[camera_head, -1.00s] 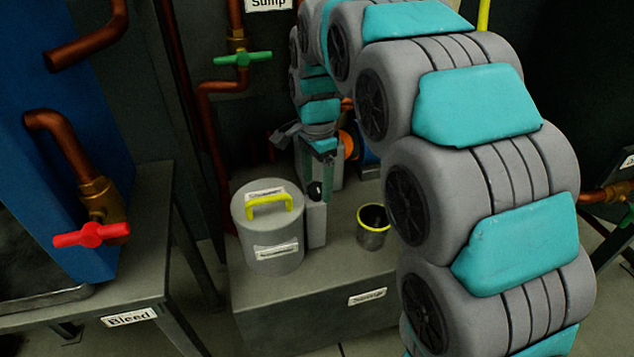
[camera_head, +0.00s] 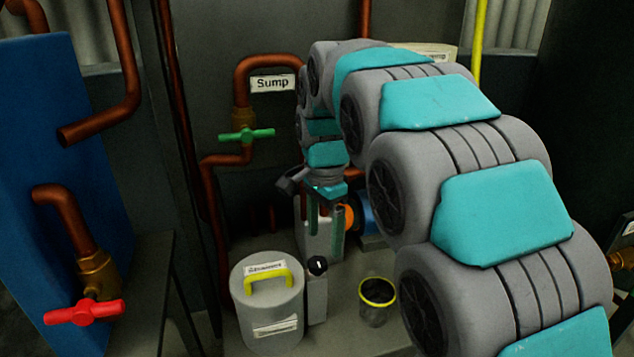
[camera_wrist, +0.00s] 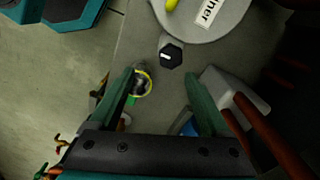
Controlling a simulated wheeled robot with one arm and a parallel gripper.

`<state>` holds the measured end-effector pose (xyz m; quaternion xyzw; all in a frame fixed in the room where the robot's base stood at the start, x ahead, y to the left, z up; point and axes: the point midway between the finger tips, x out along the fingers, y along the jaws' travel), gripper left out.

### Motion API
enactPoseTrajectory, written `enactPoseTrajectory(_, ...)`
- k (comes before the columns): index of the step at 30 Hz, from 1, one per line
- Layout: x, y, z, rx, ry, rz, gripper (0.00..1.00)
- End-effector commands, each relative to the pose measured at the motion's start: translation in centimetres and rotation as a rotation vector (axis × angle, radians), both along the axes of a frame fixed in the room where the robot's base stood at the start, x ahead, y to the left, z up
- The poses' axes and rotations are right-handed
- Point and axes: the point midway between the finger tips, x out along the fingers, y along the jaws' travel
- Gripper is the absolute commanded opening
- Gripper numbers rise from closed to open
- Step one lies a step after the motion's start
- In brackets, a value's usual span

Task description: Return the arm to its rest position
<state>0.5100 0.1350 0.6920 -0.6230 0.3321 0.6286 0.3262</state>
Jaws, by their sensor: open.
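My arm, grey with teal pads, arches across the right half of the head view. My gripper (camera_head: 326,215) points down over the grey bench, behind the black knob. In the wrist view my gripper (camera_wrist: 160,82) shows two green fingers spread wide apart, with nothing held between them. The black knob (camera_wrist: 171,55) on its grey post appears just beyond the fingertips in that view; the knob (camera_head: 317,265) also stands right of the grey canister in the head view.
A grey canister (camera_head: 266,315) with a yellow handle and a yellow-rimmed cup (camera_head: 377,306) stand on the bench. A green valve (camera_head: 247,134) is on the Sump pipe behind. A red valve (camera_head: 84,312) is at left. An orange part (camera_head: 349,217) sits close beside my gripper.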

Motion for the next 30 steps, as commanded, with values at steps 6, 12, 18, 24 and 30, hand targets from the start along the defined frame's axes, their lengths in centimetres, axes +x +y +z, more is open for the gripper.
enactPoseTrajectory(6, -6.3, -5.0, -0.7, -0.002, 0.029, 0.188, 0.81)
enactPoseTrajectory(12, -13.4, -8.8, -2.5, 0.01, 0.062, 0.405, 0.81)
enactPoseTrajectory(18, -21.1, -11.6, -5.3, 0.035, 0.098, 0.632, 0.81)
enactPoseTrajectory(24, -27.9, -13.0, -8.3, 0.067, 0.128, 0.838, 0.81)
enactPoseTrajectory(30, -31.2, -13.5, -10.0, 0.082, 0.137, 0.95, 0.81)
